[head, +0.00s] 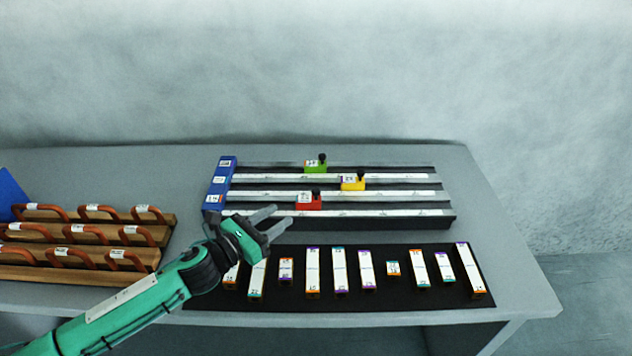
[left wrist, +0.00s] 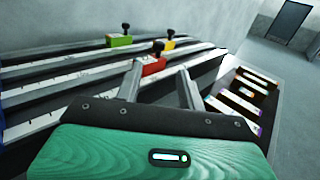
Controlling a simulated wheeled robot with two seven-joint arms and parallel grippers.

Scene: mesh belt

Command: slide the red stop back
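The red stop (head: 308,203) sits on the front rail of the black rail fixture, with a dark knob on top. It also shows in the left wrist view (left wrist: 153,66), just beyond the fingertips. My left gripper (head: 280,217) is open and empty, a little to the left and in front of the red stop. In the left wrist view its two fingers (left wrist: 158,80) are spread apart with the red stop visible between and beyond them. My right gripper is not in either view.
A green stop (head: 316,166) and a yellow stop (head: 352,184) sit on rails behind. A blue end block (head: 219,185) closes the left end. A black mat (head: 350,300) with several labelled bars lies in front. Wooden racks with brown handles (head: 90,238) stand left.

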